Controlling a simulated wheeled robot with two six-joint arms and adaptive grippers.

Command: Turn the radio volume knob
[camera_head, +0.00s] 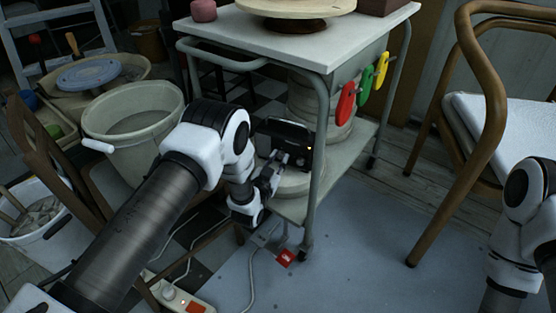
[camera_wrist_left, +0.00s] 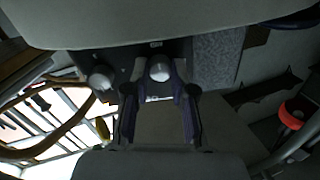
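A dark radio (camera_head: 288,138) stands at the lower level of the grey cart, above a round pale base. In the left wrist view the radio's front (camera_wrist_left: 218,62) shows a speaker grille and two light knobs. One knob (camera_wrist_left: 159,69) lies between and just beyond the fingertips of my left gripper (camera_wrist_left: 159,95); the other knob (camera_wrist_left: 101,78) is to the left, outside the fingers. My left gripper (camera_head: 272,174) is open in front of the radio. I cannot tell whether a finger touches the knob. My right arm shows at the right edge; its gripper is out of view.
The cart (camera_head: 345,40) has a white top above the radio and a leg close to the right of my left gripper. Coloured-handled tools (camera_head: 364,92) hang on its side. A bucket (camera_head: 130,112) stands left, a wooden chair (camera_head: 490,110) right. A power strip (camera_head: 180,298) lies below.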

